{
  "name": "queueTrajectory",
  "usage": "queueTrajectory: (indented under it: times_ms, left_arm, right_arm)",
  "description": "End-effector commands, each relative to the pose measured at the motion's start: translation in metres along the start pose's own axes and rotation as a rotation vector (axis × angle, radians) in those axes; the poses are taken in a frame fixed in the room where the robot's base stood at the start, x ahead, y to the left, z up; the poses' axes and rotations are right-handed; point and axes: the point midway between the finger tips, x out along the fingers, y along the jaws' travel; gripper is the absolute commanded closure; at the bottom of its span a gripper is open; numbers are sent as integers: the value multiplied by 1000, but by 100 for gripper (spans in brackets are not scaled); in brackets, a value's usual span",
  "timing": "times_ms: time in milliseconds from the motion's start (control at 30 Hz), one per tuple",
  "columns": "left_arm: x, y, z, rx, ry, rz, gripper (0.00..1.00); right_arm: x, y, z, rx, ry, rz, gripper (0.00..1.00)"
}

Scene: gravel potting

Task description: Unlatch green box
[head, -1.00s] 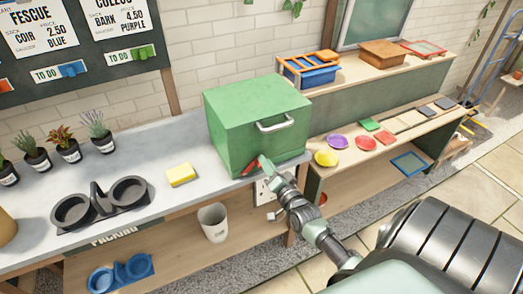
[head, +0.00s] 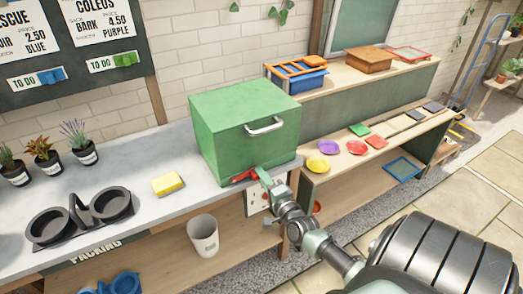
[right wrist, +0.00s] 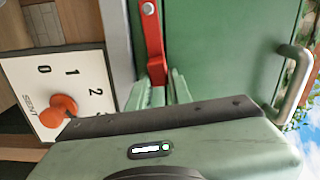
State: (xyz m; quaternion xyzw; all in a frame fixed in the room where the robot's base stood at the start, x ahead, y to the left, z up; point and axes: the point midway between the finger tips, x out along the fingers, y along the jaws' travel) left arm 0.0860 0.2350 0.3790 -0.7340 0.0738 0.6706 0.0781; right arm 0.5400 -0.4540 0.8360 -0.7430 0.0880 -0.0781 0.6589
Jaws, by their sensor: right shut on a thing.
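The green box (head: 240,125) stands on the grey counter, with a metal handle (head: 265,126) on its front. A red latch lever (head: 243,175) is low on its front face; it also shows in the right wrist view (right wrist: 153,40). My right gripper (head: 264,174) is at the box's lower front edge. In the right wrist view its fingers (right wrist: 160,88) are shut on the end of the red latch lever, which lies along the green face. My left gripper is not in view.
A panel with numbers and an orange-red knob (right wrist: 58,110) is close beside my right gripper. A yellow sponge (head: 168,184) and a black double cup holder (head: 80,217) are on the counter. Coloured saucers (head: 328,147) lie on the shelf to the right.

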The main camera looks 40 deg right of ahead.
Motion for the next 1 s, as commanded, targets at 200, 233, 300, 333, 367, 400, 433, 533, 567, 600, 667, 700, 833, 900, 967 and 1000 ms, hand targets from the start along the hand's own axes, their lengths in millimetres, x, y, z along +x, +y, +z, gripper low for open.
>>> queueTrajectory:
  times_ms: [200,233,300,333,367,400,433,533,567,600,667,700,833,900,967,1000]
  left_arm:
    - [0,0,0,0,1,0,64]
    - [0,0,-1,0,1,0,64]
    - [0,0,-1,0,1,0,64]
    - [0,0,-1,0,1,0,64]
    - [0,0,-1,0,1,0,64]
    - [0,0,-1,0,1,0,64]
    - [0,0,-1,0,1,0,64]
    - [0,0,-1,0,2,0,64]
    - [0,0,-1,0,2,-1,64]
    - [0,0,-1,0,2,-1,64]
    - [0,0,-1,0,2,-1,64]
    - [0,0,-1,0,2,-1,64]
    - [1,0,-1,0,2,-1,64]
    - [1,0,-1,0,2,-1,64]
    - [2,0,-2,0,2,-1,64]
    - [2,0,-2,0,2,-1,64]
  right_arm:
    - [0,1,0,3,0,2,100]
    - [0,1,0,3,0,2,100]
    - [0,1,0,3,0,2,100]
    - [0,1,0,3,0,2,100]
    - [0,1,0,3,0,2,100]
    - [0,1,0,3,0,2,75]
    - [0,1,0,2,0,2,66]
    - [0,1,0,2,0,1,58]
    - [0,1,0,2,0,1,58]
    - [0,1,0,2,0,1,58]
    - [0,1,0,3,0,1,58]
    - [0,1,0,3,0,1,58]
    - [-4,1,0,3,0,2,58]
    - [-11,2,0,3,-1,3,58]
    - [-21,3,0,3,-1,4,58]
    - [-28,2,0,4,-1,3,58]
